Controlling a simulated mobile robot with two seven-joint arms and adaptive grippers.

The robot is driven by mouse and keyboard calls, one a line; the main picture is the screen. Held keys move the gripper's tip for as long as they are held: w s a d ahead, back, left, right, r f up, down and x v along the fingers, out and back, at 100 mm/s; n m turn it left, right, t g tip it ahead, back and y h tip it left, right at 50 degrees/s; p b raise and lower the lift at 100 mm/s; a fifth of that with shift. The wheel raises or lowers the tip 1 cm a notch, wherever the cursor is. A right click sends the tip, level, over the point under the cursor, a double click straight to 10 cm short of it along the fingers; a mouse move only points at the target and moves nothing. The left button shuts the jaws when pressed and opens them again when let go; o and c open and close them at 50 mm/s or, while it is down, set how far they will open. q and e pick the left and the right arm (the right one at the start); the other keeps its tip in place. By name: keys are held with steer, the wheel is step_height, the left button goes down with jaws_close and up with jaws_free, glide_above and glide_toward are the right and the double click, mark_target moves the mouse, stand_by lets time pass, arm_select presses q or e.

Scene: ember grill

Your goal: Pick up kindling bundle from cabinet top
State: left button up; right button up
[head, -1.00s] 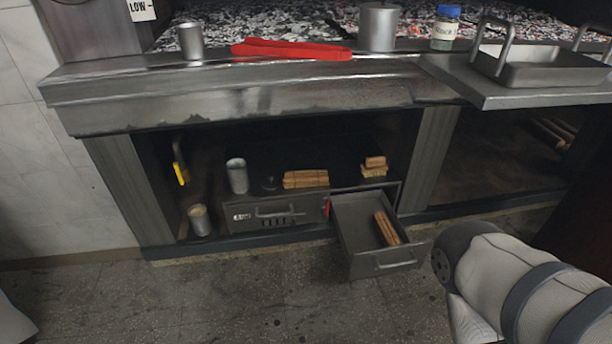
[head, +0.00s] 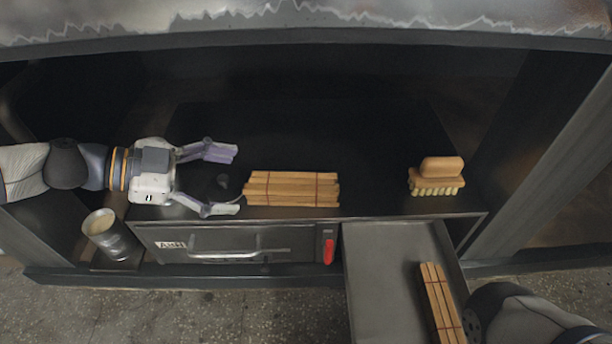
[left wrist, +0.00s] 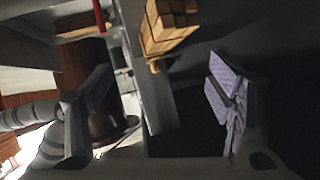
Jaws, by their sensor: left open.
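A kindling bundle (head: 292,188) of light wooden sticks with dark ties lies flat on the dark cabinet top (head: 375,192), near its front edge. My left gripper (head: 230,181) is open and empty, just left of the bundle, its fingers pointing right toward the bundle's left end. The fingers appear apart from the bundle. In the left wrist view the bundle (left wrist: 170,24) shows end-on, beyond the open fingers (left wrist: 160,88). A second stick bundle (head: 441,303) lies in the open drawer. My right gripper is not in view; part of my right arm shows at lower right.
A wooden brush (head: 437,176) sits to the right on the cabinet top. A small dark round object (head: 222,183) lies between my left fingers. The open drawer (head: 390,262) juts forward. A metal can (head: 110,237) stands lower left. The counter (head: 300,42) overhangs above.

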mark_target(280, 184)
arm_select(q)
steer(key=b+x, duration=0.2)
steer(key=x, duration=0.3)
steer(key=b+x, duration=0.2)
steer(key=x, duration=0.4)
steer(key=shift+w+d+f, duration=0.15)
steer(key=shift+w, duration=0.15)
jaws_close()
